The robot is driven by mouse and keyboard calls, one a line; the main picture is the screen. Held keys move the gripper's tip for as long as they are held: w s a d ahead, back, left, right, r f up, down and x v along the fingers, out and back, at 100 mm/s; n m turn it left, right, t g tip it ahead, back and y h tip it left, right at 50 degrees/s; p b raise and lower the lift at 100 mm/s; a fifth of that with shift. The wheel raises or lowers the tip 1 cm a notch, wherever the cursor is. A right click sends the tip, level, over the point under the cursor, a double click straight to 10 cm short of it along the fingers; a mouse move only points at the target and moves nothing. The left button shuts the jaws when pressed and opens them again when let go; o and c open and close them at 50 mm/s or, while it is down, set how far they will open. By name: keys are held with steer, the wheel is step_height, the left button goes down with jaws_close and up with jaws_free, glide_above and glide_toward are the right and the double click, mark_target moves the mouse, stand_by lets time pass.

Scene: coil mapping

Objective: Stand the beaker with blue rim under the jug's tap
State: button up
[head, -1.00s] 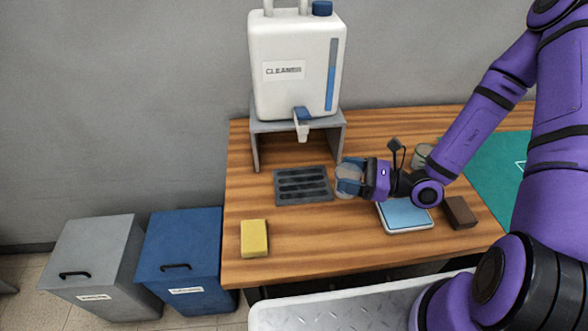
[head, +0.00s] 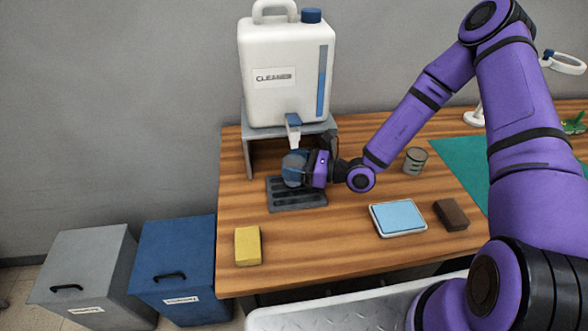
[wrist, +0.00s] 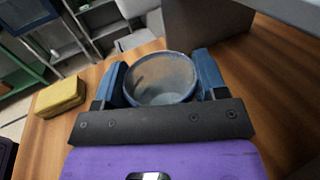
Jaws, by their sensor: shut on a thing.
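The beaker with blue rim (wrist: 160,80) is clear and upright between the blue fingers of my gripper (wrist: 162,85) in the wrist view. In the head view my gripper (head: 298,168) is shut on the beaker (head: 292,172), over the dark drip grate (head: 297,203). The white jug (head: 285,85) labelled CLEANER stands on a grey stand. Its tap (head: 293,130) has a blue lever and a white spout, which points down just above the beaker. Whether the beaker's base touches the grate is hard to tell.
A second beaker with a dark green rim (head: 415,161) stands to the right. A blue-topped scale (head: 398,218), a brown block (head: 450,215) and a yellow sponge (head: 248,245) lie on the table. The stand's legs (head: 249,158) are close to my gripper.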

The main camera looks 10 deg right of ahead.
steer(key=shift+f, duration=1.05)
steer(key=o, duration=1)
steer(key=shift+f, duration=0.1)
